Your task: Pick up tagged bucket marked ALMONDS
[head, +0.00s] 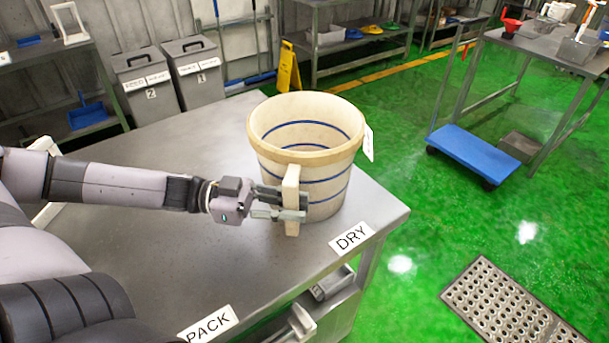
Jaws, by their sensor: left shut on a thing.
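A cream bucket (330,184) with blue stripes stands upright on the metal table (160,250), near its right corner. Its open top faces up and the inside looks empty. A white tag (368,143) hangs at the right of its rim; I cannot read its writing from here. A pale upright handle (291,188) sticks out from the bucket's near side. My left gripper (286,205) is shut on this handle, one finger to each side of it. My right gripper is not in view.
Labels reading DRY (352,238) and PACK (209,323) mark the table's front edge. Two grey bins (147,88) and a yellow floor sign (288,68) stand behind. A blue dolly (472,155) sits on the green floor at right, near another metal table (545,45).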

